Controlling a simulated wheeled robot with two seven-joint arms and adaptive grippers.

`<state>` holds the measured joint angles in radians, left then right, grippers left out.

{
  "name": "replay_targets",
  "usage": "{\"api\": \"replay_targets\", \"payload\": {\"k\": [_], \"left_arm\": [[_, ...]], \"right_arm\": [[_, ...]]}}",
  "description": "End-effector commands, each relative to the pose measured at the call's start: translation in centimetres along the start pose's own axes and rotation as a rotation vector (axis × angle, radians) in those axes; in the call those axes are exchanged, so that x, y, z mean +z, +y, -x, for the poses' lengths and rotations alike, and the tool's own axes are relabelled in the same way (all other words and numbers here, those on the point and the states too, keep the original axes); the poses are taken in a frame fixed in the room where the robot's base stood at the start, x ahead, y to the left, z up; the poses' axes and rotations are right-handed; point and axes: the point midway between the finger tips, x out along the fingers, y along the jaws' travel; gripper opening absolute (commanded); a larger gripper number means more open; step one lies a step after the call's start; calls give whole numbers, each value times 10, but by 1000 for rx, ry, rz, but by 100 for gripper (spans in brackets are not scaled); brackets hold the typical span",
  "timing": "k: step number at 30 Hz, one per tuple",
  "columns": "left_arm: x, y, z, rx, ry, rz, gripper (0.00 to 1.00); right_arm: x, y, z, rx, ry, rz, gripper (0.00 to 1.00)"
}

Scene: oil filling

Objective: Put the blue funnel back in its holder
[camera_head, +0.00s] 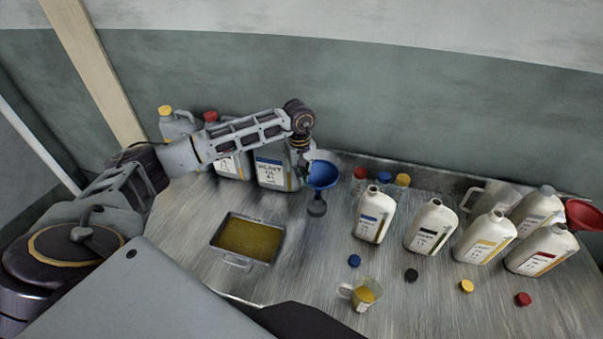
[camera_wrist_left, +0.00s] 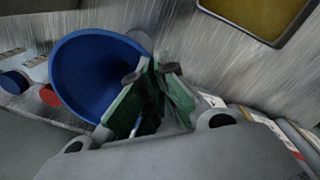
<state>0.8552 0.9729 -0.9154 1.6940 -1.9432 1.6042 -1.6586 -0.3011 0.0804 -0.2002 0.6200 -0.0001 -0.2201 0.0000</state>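The blue funnel (camera_head: 322,174) is left of the bottle caps, wide mouth up. It also fills the left of the left wrist view (camera_wrist_left: 85,75). A small grey round piece (camera_head: 317,208) shows just below it; I cannot tell if this is the holder or if the funnel touches it. My left gripper (camera_head: 306,160) is at the funnel's left edge. In the left wrist view its green-padded fingers (camera_wrist_left: 151,75) come close together at the funnel's rim and appear shut on it; the contact is partly hidden. My right gripper is not in view.
A tray of yellow oil (camera_head: 248,238) and a measuring cup (camera_head: 363,295) stand in front. Grey canisters (camera_head: 272,172) are behind the left arm. White bottles (camera_head: 374,216) and a red funnel (camera_head: 583,214) are at the right. Loose caps (camera_head: 411,275) lie in front of the bottles.

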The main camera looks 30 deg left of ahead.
Motion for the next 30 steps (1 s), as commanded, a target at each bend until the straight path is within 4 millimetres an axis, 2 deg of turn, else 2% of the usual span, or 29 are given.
{"api": "replay_targets", "payload": {"k": [9, 30], "left_arm": [[0, -1, -14, -1, -1, 0, 0], [0, -1, -15, 0, -1, 0, 0]], "right_arm": [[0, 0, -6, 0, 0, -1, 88], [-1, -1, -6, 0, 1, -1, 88]]}}
